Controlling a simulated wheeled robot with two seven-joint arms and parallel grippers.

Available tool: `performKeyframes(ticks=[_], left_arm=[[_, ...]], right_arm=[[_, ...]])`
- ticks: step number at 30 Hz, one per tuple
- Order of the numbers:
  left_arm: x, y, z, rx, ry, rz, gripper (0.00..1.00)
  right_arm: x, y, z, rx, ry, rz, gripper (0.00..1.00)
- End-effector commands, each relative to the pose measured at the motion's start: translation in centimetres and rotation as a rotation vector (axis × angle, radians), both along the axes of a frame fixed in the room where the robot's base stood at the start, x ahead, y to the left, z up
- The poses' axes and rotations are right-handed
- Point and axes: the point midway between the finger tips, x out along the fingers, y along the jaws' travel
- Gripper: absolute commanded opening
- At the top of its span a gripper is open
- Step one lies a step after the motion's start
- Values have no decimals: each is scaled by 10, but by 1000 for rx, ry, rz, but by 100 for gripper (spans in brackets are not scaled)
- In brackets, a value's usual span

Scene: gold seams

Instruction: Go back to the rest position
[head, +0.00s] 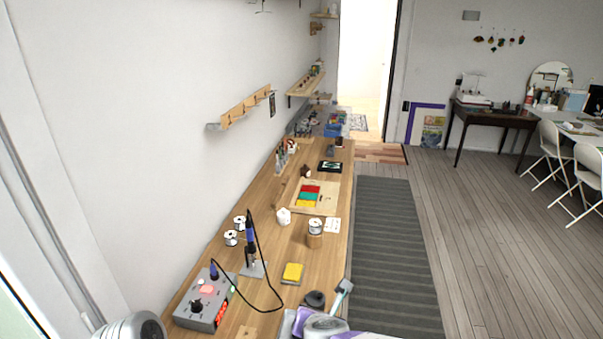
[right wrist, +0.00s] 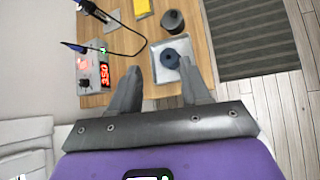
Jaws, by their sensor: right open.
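My right gripper (right wrist: 160,68) is in the right wrist view with its two grey fingers spread apart. Nothing is held between them. Beyond and between the fingertips, a pale square tray (right wrist: 156,72) on the bench holds a dark blue round thing (right wrist: 170,58). In the head view, purple and grey parts of my right arm show at the bottom edge, over the near end of the wooden bench (head: 262,238). My left gripper is not in view.
A grey control box (head: 204,300) with a red display, a cabled iron in a stand (head: 250,258), a yellow block (head: 292,273) and a dark pot (head: 315,299) stand close by on the bench. A wall lies left of the bench; a striped mat (head: 392,250) and open floor lie right.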

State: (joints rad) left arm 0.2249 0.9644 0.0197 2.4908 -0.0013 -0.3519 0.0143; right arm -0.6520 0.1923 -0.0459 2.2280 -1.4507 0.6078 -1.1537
Motion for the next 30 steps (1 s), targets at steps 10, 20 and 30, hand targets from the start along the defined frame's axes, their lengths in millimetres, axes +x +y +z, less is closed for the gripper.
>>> performKeyframes(ticks=[10, 20, 30], left_arm=[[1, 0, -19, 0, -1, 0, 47], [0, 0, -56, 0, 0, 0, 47], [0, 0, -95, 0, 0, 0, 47]], right_arm=[[-25, -9, -116, 268, 322, -279, 47], [-95, -23, -295, 797, 809, -1145, 47], [-166, -55, -443, 1283, 786, -2566, 47]])
